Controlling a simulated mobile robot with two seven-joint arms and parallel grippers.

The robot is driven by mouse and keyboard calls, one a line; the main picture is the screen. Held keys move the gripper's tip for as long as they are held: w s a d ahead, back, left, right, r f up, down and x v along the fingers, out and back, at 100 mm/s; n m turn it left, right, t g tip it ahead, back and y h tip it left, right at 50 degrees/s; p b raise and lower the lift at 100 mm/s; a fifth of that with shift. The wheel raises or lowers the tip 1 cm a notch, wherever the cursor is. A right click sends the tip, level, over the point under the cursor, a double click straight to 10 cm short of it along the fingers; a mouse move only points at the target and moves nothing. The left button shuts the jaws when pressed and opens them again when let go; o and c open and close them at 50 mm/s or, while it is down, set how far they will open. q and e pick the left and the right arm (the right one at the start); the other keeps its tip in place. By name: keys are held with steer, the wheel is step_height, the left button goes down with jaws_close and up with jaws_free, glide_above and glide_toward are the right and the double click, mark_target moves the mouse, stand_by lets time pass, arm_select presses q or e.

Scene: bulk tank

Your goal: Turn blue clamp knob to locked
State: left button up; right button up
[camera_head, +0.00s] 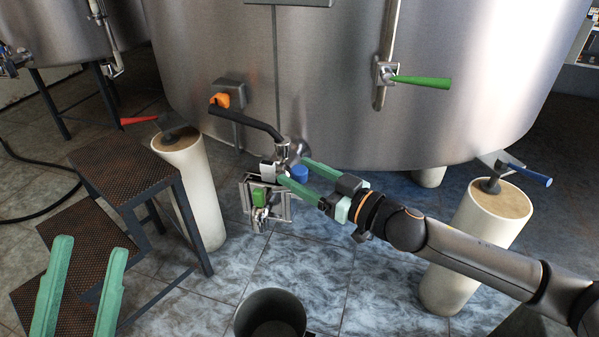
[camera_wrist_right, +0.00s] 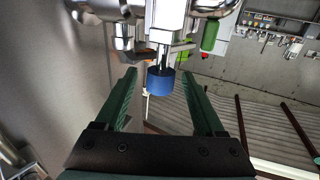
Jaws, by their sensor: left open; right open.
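The blue clamp knob (camera_head: 300,173) is a small blue cylinder on the metal outlet fitting at the front of the steel tank. In the right wrist view the blue knob (camera_wrist_right: 160,81) hangs below a metal stem, between and slightly beyond my right gripper's fingertips. My right gripper (camera_head: 292,174) comes in from the right with its green fingers open around the knob's area. In the wrist view the fingers (camera_wrist_right: 158,78) stand apart, with gaps to the knob on both sides. My left gripper (camera_head: 92,250) is open and empty at the lower left, far from the knob.
The steel tank (camera_head: 340,90) fills the back. A black-handled valve lever (camera_head: 245,120) reaches over the fitting. A green-handled valve (camera_head: 420,81) is to its right. A dark bucket (camera_head: 270,318) stands on the floor below. Metal steps (camera_head: 120,165) and white pillars flank the area.

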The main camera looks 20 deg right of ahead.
steer(key=shift+w+a, duration=0.25)
steer(key=shift+w, duration=0.05)
jaws_close()
stand_by(0.6)
